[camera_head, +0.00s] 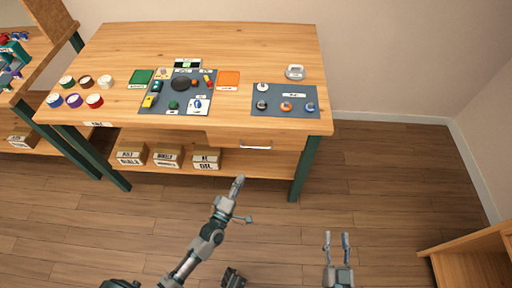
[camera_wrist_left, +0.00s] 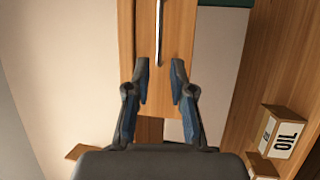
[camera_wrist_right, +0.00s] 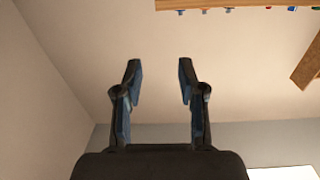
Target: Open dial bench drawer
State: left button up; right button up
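The wooden bench (camera_head: 215,50) has a drawer (camera_head: 222,138) in its front, under the right part of the top. The drawer looks shut, its front about flush with the bench edge. Its pale bar handle (camera_head: 255,147) runs sideways. My left gripper (camera_head: 238,186) is in front of and below the handle, apart from it. In the left wrist view its two fingers (camera_wrist_left: 159,82) are open and empty, with the drawer handle (camera_wrist_left: 158,35) ahead, lined up between them. My right gripper (camera_head: 338,237) is open and empty, out over the floor to the right.
Labelled boxes (camera_head: 166,156) stand on the bench's lower shelf. A green bench leg (camera_head: 305,165) is right of the drawer. Mats with small parts (camera_head: 285,101) and several round pots (camera_head: 74,100) are on top. A wooden unit (camera_head: 470,262) stands at lower right; floor between is clear.

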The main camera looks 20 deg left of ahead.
aim_at(256, 148)
pick_arm(q)
jog(key=b+x, duration=0.1)
jog(key=x, duration=0.6)
jog(key=b+x, duration=0.1)
jog(key=x, duration=0.6)
jog(key=shift+w+a+f, duration=0.15)
jog(key=shift+a, duration=0.1)
jog(key=shift+w+d, duration=0.15)
jog(key=shift+d, duration=0.1)
pick_arm(e)
jog(key=r+t, duration=0.2)
jog(key=r, duration=0.1)
jog(key=s+r+t, duration=0.1)
jog(key=t, duration=0.1)
jog(key=shift+a+r+y, duration=0.2)
jog(key=shift+r+y, duration=0.1)
jog(key=shift+r, duration=0.05)
pick_arm(q)
jog(key=shift+c, duration=0.3)
jog(key=shift+a, duration=0.1)
grip_shut()
jog(key=shift+a, duration=0.1)
pick_arm(e)
jog(key=shift+w+a, duration=0.1)
jog(key=shift+a, duration=0.05)
